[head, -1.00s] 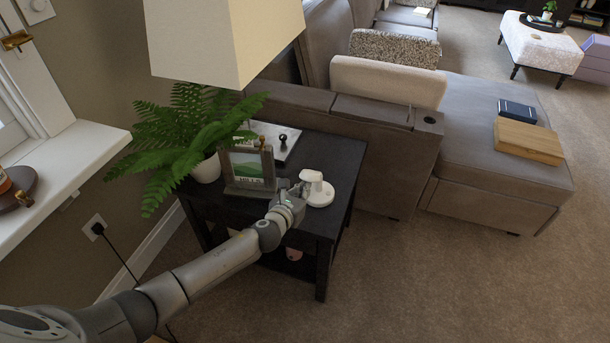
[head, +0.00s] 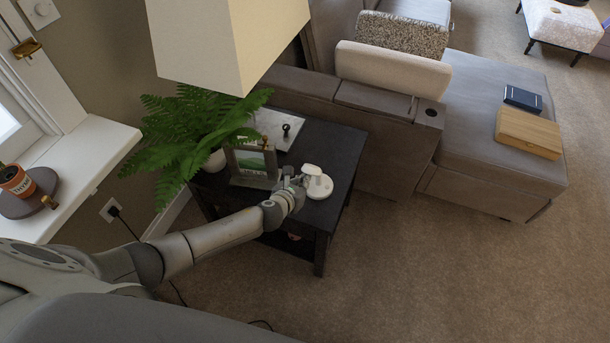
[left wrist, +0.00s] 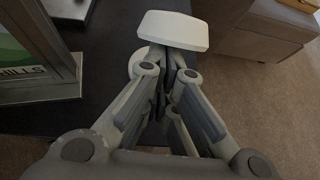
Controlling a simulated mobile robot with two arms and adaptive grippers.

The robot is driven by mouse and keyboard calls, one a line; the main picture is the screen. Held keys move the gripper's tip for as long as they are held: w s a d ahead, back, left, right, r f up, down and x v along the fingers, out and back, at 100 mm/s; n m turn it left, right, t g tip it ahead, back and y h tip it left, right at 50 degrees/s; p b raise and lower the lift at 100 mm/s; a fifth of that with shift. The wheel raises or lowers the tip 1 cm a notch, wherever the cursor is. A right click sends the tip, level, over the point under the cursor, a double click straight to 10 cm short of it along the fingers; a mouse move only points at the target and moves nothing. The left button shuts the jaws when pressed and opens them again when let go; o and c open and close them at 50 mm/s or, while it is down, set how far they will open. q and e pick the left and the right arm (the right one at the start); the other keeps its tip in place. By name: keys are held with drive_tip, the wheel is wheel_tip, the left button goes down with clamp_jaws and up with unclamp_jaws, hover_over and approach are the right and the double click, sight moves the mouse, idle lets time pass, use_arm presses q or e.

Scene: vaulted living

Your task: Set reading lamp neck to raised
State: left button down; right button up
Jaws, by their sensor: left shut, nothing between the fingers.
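The reading lamp is small and white, with a flat head (head: 311,170) low above its round base (head: 321,188), on the dark side table (head: 345,150). In the left wrist view the lamp head (left wrist: 172,30) is a pale slab just beyond the fingertips, and part of the base (left wrist: 137,62) shows beside and below it. The neck is mostly hidden behind the fingers. My left gripper (head: 300,182) is at the lamp's left side, shut and empty, with its fingertips (left wrist: 173,72) close under the head; I cannot tell whether they touch it. My right gripper is not in view.
A picture frame (head: 254,166) stands just left of the gripper. A fern (head: 190,130) and a big lampshade (head: 225,40) crowd the left and above. A sofa (head: 385,135) borders the table on the right. Open carpet (head: 440,270) lies in front.

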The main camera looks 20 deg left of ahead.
sight(308, 168)
use_arm(q)
drive_tip(key=shift+w+d+r+p, duration=0.1)
drive_tip(key=shift+w+r+p, duration=0.6)
drive_tip(key=shift+r+p, duration=0.2)
drive_tip(key=shift+w+d+r+p, duration=0.1)
drive_tip(key=shift+w+r+p, duration=0.65)
drive_tip(key=shift+r, duration=0.1)
drive_tip(key=shift+r, duration=0.15)
